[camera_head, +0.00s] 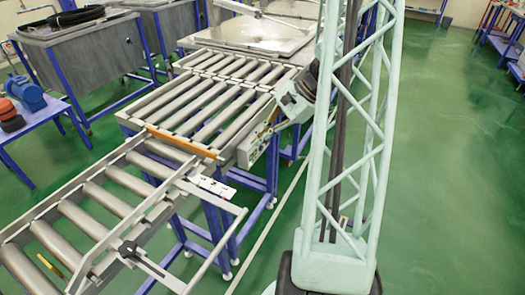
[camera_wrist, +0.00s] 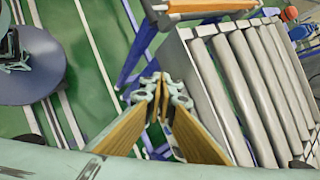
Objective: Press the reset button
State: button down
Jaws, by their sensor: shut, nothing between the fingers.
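No part can be clearly made out as the reset button. A small light plate (camera_head: 213,187) with tiny marks sits on the lower conveyor's side rail. My gripper (camera_wrist: 161,88) shows in the wrist view, its tan-padded fingers together and empty, beside the roller conveyor (camera_wrist: 245,80).
A lower roller section (camera_head: 95,205) with a projecting rail stands at the front left. A blue table (camera_head: 40,118) holds a blue motor-like object (camera_head: 25,92). Grey tanks (camera_head: 85,60) stand behind. Green floor (camera_head: 445,150) is open at right.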

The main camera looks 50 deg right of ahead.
aim_at(261, 149)
jog(key=s+d+f+m+t, duration=0.1)
jog(key=s+d+f+m, duration=0.1)
jog(key=s+d+f, duration=0.2)
jog(key=s+d+f+m+t+h+b, duration=0.1)
jog(key=s+d+f+m, duration=0.2)
jog(key=d+f, duration=0.5)
jog(key=shift+s+f+t, duration=0.3)
jog(key=shift+s+f, duration=0.2)
jog(key=shift+f, duration=0.05)
jog(key=shift+w, duration=0.1)
jog(key=w+a, duration=0.1)
jog(key=w, duration=0.7)
jog(key=shift+w+a+b, duration=0.25)
jog(key=shift+b, duration=0.1)
jog(key=shift+w+a+b, duration=0.15)
jog(key=shift+w+b, duration=0.35)
jog(key=shift+w, duration=0.45)
dwell(2.8)
jog(key=shift+s, duration=0.1)
dwell(0.3)
jog(key=shift+s, duration=0.85)
